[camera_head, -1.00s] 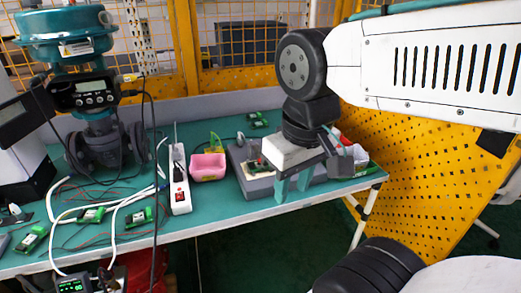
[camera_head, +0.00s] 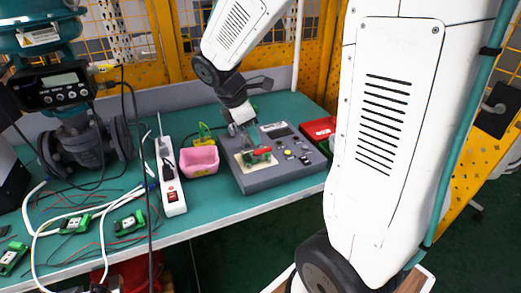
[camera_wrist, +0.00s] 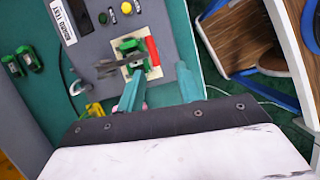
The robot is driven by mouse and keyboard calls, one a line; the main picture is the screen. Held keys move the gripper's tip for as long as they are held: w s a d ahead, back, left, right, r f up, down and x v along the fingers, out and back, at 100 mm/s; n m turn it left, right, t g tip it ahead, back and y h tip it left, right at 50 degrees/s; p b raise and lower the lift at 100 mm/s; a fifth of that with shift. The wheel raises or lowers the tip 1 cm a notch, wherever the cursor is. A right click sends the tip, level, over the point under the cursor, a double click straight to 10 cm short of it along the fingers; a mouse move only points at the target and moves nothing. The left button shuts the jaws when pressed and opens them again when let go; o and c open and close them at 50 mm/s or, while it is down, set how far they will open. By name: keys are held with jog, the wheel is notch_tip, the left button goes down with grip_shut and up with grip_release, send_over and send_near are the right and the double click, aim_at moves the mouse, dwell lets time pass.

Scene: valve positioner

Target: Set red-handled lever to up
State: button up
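The red-handled lever (camera_head: 262,152) sits on a green board mount on a beige plate, on top of a grey test box (camera_head: 285,178). In the wrist view the red handle (camera_wrist: 153,50) lies beside the green mount (camera_wrist: 132,48), just beyond my fingertips. My gripper (camera_wrist: 160,72) is open, its two teal fingers apart with nothing between them. In the head view my gripper (camera_head: 241,126) is above and behind the lever, and its fingers are hard to make out. I see no contact with the handle.
A pink bin (camera_head: 199,161) with a green and yellow item and a white power strip (camera_head: 170,180) stand left of the box. A red case (camera_head: 318,128) lies to its right. The box has buttons and a display. A valve unit (camera_head: 85,145) and loose cables fill the table's left.

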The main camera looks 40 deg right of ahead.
aim_at(261, 150)
jog(key=shift+n, duration=0.6)
jog(key=x, duration=0.6)
jog(key=w+x, duration=0.1)
jog(key=x, duration=0.2)
jog(key=shift+d, duration=0.2)
grip_shut()
